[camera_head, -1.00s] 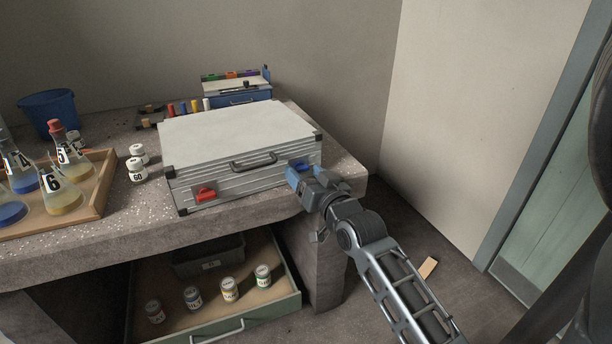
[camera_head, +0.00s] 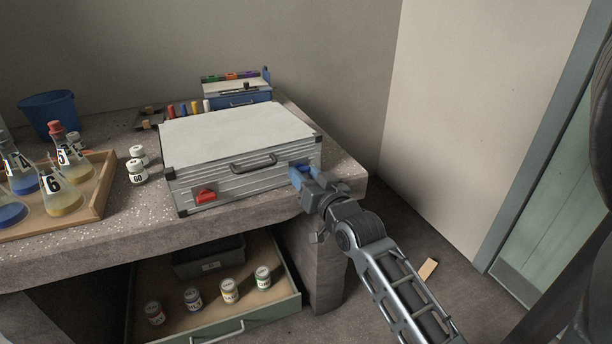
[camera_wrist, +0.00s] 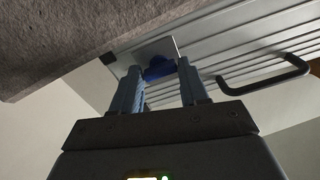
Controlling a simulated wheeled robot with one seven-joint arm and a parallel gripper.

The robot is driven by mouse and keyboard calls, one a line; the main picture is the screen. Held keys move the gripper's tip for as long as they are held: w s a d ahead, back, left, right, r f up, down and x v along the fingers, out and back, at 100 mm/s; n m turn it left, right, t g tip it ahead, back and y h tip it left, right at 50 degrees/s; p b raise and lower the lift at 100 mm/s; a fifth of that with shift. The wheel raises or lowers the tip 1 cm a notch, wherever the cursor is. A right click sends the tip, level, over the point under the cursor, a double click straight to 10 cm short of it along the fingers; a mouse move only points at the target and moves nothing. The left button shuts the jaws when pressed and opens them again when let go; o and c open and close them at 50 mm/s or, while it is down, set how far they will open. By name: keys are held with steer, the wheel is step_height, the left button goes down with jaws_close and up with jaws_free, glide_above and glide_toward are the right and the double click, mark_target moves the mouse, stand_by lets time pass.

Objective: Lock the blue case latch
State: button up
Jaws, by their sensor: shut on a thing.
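A closed silver case (camera_head: 240,142) lies on the bench, its ribbed front facing me. A red latch (camera_head: 205,195) is at the left of its front and a black handle (camera_head: 254,163) is in the middle. The blue latch (camera_head: 303,167) is at the right end of the front, partly hidden by my gripper (camera_head: 297,177). In the wrist view the blue latch (camera_wrist: 158,70) shows between my blue fingers (camera_wrist: 160,88), on a pale plate. My gripper is shut on the blue latch, though finger contact is hard to see.
The bench edge (camera_head: 110,252) runs just below the case. An open drawer (camera_head: 270,311) with several jars is below. A wooden tray (camera_head: 103,190) of flasks and white jars (camera_head: 137,172) stand left. A blue bucket (camera_head: 50,113) is behind. Floor to the right is mostly clear.

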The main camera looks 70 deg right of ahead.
steer(key=shift+r+n+p, duration=0.1)
steer(key=shift+n+p, duration=0.45)
steer(key=shift+n, duration=0.85)
steer(key=shift+c, duration=0.2)
steer(key=o, duration=1.1)
steer(key=shift+c, duration=0.2)
steer(key=v, duration=0.7)
steer(key=shift+s+a, duration=0.25)
steer(key=shift+s, duration=0.05)
